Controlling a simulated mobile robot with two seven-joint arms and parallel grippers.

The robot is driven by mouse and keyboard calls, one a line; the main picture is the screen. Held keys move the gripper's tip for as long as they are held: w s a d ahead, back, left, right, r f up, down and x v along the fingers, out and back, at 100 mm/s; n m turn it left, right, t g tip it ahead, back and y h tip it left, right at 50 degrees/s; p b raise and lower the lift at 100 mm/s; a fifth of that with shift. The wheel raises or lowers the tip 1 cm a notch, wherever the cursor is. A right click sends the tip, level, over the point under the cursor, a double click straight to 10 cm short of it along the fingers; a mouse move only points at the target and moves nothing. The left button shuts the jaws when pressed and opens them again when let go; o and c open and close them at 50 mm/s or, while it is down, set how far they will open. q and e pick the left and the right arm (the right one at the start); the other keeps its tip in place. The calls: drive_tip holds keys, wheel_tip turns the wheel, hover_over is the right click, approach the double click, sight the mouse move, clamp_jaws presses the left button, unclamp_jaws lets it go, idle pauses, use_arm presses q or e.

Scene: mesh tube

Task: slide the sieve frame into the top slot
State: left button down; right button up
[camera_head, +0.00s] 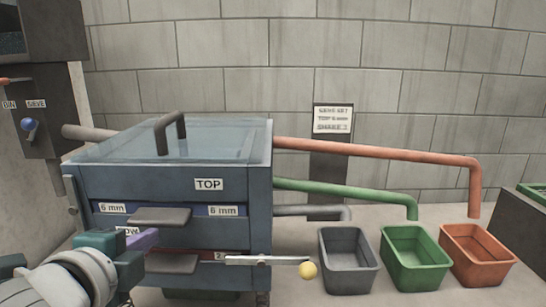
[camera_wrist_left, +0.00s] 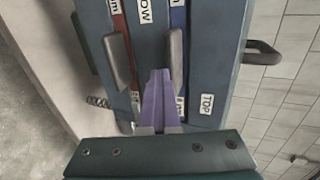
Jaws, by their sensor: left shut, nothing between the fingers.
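The dark blue sieve box (camera_head: 160,182) stands at the left, with a TOP label on its front. The sieve frame with a blue front and 6 mm labels (camera_head: 223,211) sits in the slot below that label; its grey handle (camera_head: 160,216) sticks out. It also shows in the left wrist view (camera_wrist_left: 179,15). A red-fronted frame (camera_head: 205,254) sits in the lower slot with its own handle (camera_head: 172,263). My left gripper (camera_head: 150,237) is shut and empty before the box front. In the left wrist view its purple fingers (camera_wrist_left: 158,78) point between the two handles. My right gripper is out of view.
A pale lever with a yellow knob (camera_head: 309,270) juts right from the box's lower front. Orange, green and grey pipes lead right towards grey (camera_head: 347,283), green (camera_head: 416,279) and orange (camera_head: 480,277) bins. A wall panel with a blue knob (camera_head: 29,124) stands at left.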

use_arm(q)
drive_tip(key=s+p, duration=0.2)
drive_tip(key=s, duration=0.5)
drive_tip(key=shift+r, duration=0.2)
drive_tip(key=s+n+g+p, duration=0.1)
drive_tip(key=s+n+g, duration=0.9)
drive_tip(key=s+n, duration=1)
wheel_tip(320, 180, up, 37)
drive_tip(key=s+m+p, duration=0.3)
drive_tip(key=m+p, duration=0.1)
drive_tip(key=p, duration=3.4)
drive_tip(key=shift+r, duration=0.15)
